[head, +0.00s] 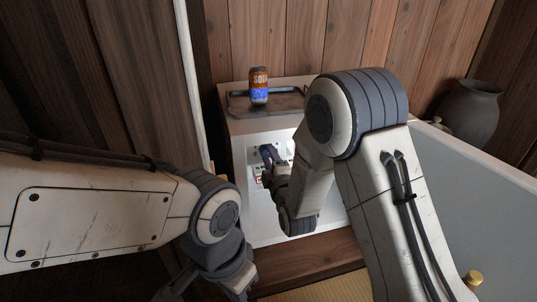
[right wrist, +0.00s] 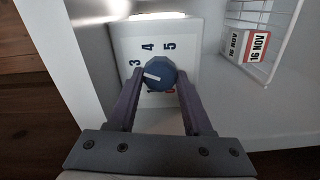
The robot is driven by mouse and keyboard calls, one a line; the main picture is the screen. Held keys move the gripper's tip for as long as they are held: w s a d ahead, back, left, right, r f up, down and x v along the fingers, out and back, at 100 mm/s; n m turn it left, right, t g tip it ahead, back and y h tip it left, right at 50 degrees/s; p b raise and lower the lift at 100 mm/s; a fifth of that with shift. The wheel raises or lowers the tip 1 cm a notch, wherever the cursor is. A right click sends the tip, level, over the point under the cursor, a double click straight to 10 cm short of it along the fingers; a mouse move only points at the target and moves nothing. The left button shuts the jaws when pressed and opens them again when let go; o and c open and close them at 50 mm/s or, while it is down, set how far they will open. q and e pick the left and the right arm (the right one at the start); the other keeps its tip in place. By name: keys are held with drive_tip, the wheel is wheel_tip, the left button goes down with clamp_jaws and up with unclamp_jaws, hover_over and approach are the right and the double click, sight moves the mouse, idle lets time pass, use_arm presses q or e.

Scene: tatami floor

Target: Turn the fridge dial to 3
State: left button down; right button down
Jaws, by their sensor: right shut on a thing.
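The dial (right wrist: 158,73) is a blue knob with a white pointer mark, on a white panel (right wrist: 125,42) inside the fridge, showing 3, 4 and 5. The pointer faces left, at or just below the 3. Lower markings are partly hidden by the dial and fingers. My right gripper (right wrist: 160,80) is shut on the dial, one finger on each side. In the head view, my right gripper (head: 268,158) reaches into the open white fridge (head: 239,155), and the dial cannot be made out. My left gripper (head: 212,288) is low in the picture, partly cut off, away from the fridge.
A soda can (head: 259,86) stands on a dark tray (head: 284,103) on the fridge. The open door (head: 465,190) spreads right. A grey vase (head: 468,108) stands behind it. Inside, a small carton (right wrist: 249,43) sits in a white wire rack (right wrist: 291,30) right of the dial.

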idle(0.4)
drive_tip(key=shift+c, duration=1.5)
unclamp_jaws()
drive_tip(key=shift+s, duration=0.1)
drive_tip(key=p+v, duration=1)
drive_tip(key=shift+s, duration=0.15)
drive_tip(key=shift+d, duration=0.1)
